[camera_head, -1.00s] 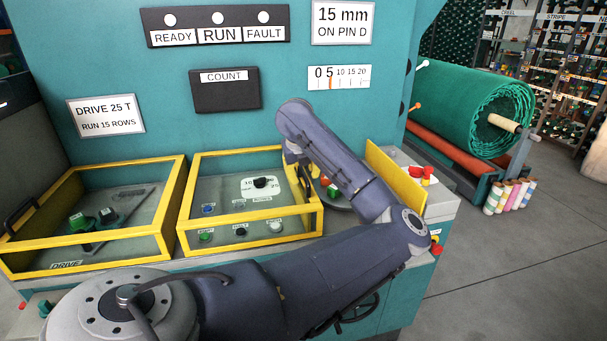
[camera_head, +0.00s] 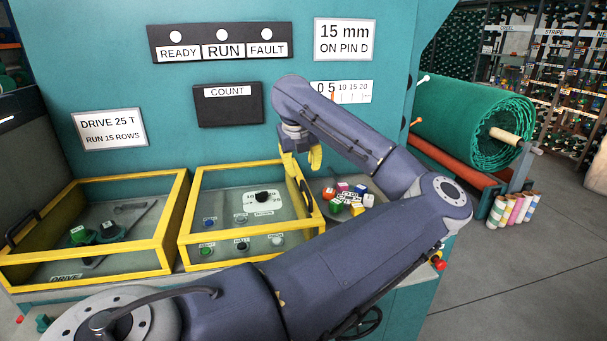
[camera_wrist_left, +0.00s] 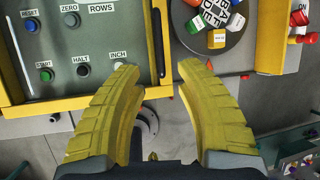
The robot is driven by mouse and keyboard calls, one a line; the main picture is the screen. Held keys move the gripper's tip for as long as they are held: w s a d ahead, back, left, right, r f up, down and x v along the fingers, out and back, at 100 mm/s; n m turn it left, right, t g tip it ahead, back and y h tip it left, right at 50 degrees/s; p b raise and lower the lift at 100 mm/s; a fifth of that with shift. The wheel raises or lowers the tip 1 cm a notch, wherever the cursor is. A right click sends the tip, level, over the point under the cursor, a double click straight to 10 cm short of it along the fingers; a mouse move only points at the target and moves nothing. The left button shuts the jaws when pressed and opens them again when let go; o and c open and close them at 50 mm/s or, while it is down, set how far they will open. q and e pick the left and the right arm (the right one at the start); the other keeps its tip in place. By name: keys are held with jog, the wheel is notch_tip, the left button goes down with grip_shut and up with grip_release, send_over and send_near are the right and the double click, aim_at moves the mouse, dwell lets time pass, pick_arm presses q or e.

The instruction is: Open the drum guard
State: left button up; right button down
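No label reading drum shows, so I cannot tell which cover is the drum guard. A yellow-framed clear cover (camera_head: 250,170) sits closed over the button panel, with a black bar handle on its right side; the handle (camera_wrist_left: 158,40) also shows in the left wrist view. Another yellow-framed clear cover (camera_head: 110,182), labelled DRIVE, sits closed at left over green parts, with a black handle at its left. My left gripper (camera_head: 301,160) hangs near the middle cover's right edge; its yellow fingers (camera_wrist_left: 158,75) are open and empty, either side of the handle's line in the picture. My right gripper is out of view.
A round dish with several coloured blocks (camera_head: 348,200) lies right of the middle cover. A yellow panel (camera_wrist_left: 270,40) stands beyond it. The teal machine wall with signs rises behind. A green netting roll (camera_head: 470,120) is at right. My left arm crosses the front.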

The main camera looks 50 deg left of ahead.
pick_arm(q)
jog(key=shift+s+d+r, duration=0.2)
jog(key=shift+s+r, duration=0.05)
jog(key=shift+r, duration=0.3)
